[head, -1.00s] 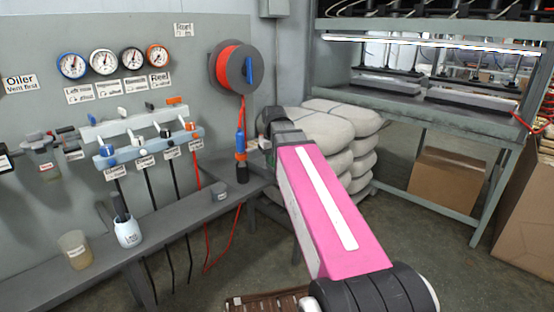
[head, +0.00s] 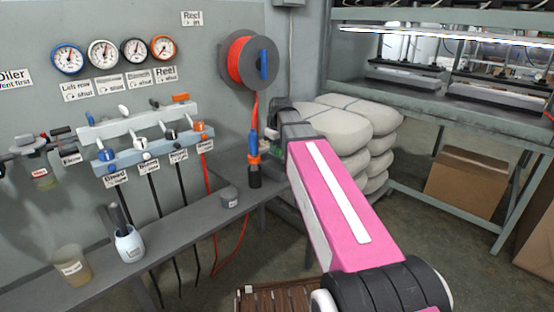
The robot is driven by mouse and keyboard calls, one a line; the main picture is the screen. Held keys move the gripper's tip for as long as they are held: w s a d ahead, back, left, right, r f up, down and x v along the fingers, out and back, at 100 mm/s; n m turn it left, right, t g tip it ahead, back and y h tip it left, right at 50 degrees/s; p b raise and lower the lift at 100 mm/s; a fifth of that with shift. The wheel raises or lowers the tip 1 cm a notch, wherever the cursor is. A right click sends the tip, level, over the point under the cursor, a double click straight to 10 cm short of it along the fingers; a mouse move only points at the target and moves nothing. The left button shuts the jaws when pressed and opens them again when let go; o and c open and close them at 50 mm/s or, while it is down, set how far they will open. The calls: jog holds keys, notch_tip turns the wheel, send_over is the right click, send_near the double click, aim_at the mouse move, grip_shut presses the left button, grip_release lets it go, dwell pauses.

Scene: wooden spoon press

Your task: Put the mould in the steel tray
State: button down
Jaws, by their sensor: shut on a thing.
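I cannot make out the mould in this view. No thing here can be told for sure as the steel tray. My pink arm link (head: 365,255) rises from the lower right and reaches toward the bench corner, ending at a dark grey joint (head: 290,120). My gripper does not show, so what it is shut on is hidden.
A grey wall bench (head: 185,225) carries a cloudy beaker (head: 72,265), a white jar (head: 129,244) and a small grey cup (head: 229,197). Stacked sacks (head: 350,125), a press rack (head: 480,112) and a cardboard box (head: 465,180) stand right. A brown slatted thing (head: 280,300) shows below.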

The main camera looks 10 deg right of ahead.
aim_at(277, 158)
jog(key=shift+f, duration=2.25)
jog(key=shift+f, duration=0.1)
jog(key=c, duration=1.1)
grip_release()
jog(key=r, duration=0.8)
jog(key=s+r, duration=0.1)
jog(key=r, duration=0.3)
jog(key=shift+s+d+r, duration=0.1)
jog(key=shift+d, duration=0.3)
